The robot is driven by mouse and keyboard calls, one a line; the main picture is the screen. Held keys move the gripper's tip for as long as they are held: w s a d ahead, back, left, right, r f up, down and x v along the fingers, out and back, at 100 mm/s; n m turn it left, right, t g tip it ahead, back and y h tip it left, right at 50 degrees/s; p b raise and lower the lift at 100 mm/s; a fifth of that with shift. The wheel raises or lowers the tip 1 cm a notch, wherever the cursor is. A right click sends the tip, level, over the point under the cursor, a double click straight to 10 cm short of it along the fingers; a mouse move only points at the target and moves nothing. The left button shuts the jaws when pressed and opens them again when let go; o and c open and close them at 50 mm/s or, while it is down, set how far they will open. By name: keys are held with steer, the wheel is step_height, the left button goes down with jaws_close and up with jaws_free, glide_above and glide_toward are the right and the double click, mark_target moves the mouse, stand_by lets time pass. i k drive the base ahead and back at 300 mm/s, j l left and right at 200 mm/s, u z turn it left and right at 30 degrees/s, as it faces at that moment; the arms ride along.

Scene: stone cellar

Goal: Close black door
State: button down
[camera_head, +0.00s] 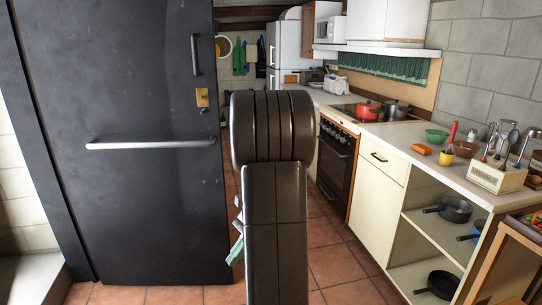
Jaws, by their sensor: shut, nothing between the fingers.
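The black door (125,210) fills the left of the head view, a tall dark slab with a scuffed face. A long horizontal metal bar (150,145) crosses it at mid height. A shorter vertical handle (194,55) and a brass lock plate (202,97) sit near its right edge. The kitchen shows past that right edge; I cannot tell the door's exact angle. My dark arm stands upright in the middle of the view, just right of the door's edge, and hides what is behind it. My gripper is not visible; whether anything touches the door cannot be seen.
A counter (437,173) with open shelves, pans, bowls and a utensil holder runs along the right. A stove with a red pot (368,110) and an oven (336,160) stand farther back, before a white fridge (283,50). Tiled floor (335,262) is clear between arm and counter.

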mark_target(120, 86)
steer(key=i+l, duration=0.1)
steer(key=i, duration=1.65)
steer(key=i+l, duration=0.1)
steer(key=i, duration=1.6)
steer(key=i+u, duration=0.1)
steer(key=u, duration=0.4)
steer(key=i+u, duration=0.1)
steer(key=u, duration=0.35)
steer(key=l+u, duration=0.1)
steer(key=u, duration=0.4)
steer(key=i+l+u, duration=0.1)
steer(key=u, duration=0.35)
